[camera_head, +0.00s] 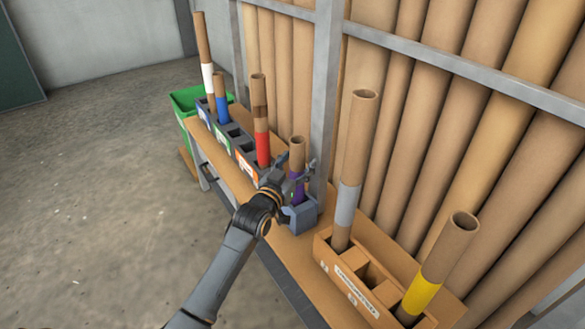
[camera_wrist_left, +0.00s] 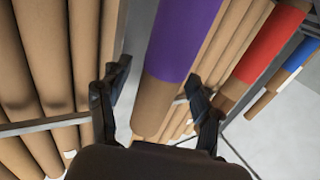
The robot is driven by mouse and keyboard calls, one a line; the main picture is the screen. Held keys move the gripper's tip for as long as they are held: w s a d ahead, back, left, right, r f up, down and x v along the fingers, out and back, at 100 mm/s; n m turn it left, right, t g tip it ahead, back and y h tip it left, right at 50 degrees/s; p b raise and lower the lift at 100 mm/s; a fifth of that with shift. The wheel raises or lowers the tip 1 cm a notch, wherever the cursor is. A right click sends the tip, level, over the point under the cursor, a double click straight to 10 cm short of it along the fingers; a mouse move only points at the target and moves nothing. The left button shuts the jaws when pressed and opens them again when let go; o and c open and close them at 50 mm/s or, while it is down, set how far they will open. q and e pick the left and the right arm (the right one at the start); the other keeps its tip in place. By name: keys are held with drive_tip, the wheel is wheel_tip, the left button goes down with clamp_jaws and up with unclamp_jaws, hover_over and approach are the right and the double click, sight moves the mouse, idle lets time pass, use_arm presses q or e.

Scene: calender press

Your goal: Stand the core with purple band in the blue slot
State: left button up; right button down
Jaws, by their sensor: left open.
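The core with purple band (camera_head: 297,156) is a short brown tube standing upright in a small blue-grey holder (camera_head: 303,216) on the wooden bench. My left gripper (camera_head: 298,176) is at the core's band, fingers apart on either side of it. In the left wrist view the core (camera_wrist_left: 181,45) passes between the two open fingers (camera_wrist_left: 158,100), and I see a gap beside it. A row of labelled slots runs along the bench to the left; a blue-labelled slot block (camera_head: 203,112) is at its far end. The slot interiors are partly hidden.
White-band (camera_head: 207,75), blue-band (camera_head: 222,108) and red-band (camera_head: 262,143) cores stand to the left. A wooden rack (camera_head: 347,282) at the right holds grey-band (camera_head: 347,200) and yellow-band (camera_head: 421,293) cores. A metal post (camera_head: 325,90) and large tubes stand close behind. A green bin (camera_head: 186,101) is at the far end.

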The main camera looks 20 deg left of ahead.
use_arm(q)
drive_tip(key=s+a, duration=0.1)
drive_tip(key=s, duration=1)
drive_tip(key=shift+s+a, duration=0.35)
drive_tip(key=shift+s, duration=0.05)
